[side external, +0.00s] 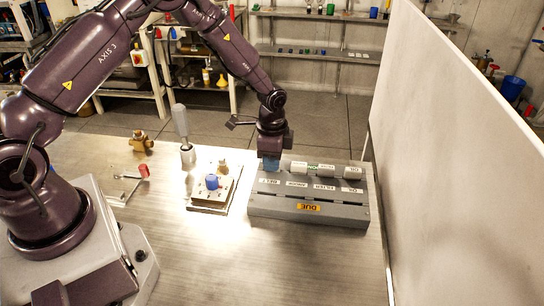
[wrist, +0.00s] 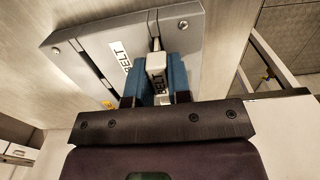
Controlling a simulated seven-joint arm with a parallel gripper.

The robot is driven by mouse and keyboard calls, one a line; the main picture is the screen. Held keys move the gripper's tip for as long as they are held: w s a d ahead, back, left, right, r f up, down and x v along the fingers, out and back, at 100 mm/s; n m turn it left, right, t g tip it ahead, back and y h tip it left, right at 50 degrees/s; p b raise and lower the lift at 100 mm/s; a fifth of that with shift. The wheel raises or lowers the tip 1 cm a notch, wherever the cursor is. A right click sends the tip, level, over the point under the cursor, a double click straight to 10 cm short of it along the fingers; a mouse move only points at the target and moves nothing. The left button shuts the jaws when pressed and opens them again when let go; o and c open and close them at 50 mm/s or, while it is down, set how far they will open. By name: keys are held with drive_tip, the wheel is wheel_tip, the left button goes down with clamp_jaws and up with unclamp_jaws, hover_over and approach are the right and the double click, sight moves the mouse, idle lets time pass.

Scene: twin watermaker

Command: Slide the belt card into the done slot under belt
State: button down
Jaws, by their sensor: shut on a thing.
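The grey slotted board (side external: 262,205) lies on the table, with BELT and other name labels across its middle. Its BELT label (wrist: 120,52) shows near the fingers in the wrist view. My gripper (side external: 270,164) points down at the board's back left end. Its blue fingers (wrist: 157,78) are shut on a pale card (wrist: 156,62) with dark lettering, which stands between them. A dark slot (wrist: 155,28) in the board runs in line with the card. The card's lower edge is hidden, so I cannot tell how deep it sits. In the side view my fingers hide it.
An orange DUE label (side external: 309,208) is on the board's front. A plate with a blue knob (side external: 211,182) stands to the left. A white wall (side external: 455,150) rises on the right.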

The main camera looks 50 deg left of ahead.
drive_tip(key=shift+f, duration=0.35)
drive_tip(key=c, duration=1)
unclamp_jaws()
drive_tip(key=shift+r, duration=0.1)
wheel_tip(320, 180, up, 13)
drive_tip(key=shift+f, duration=0.15)
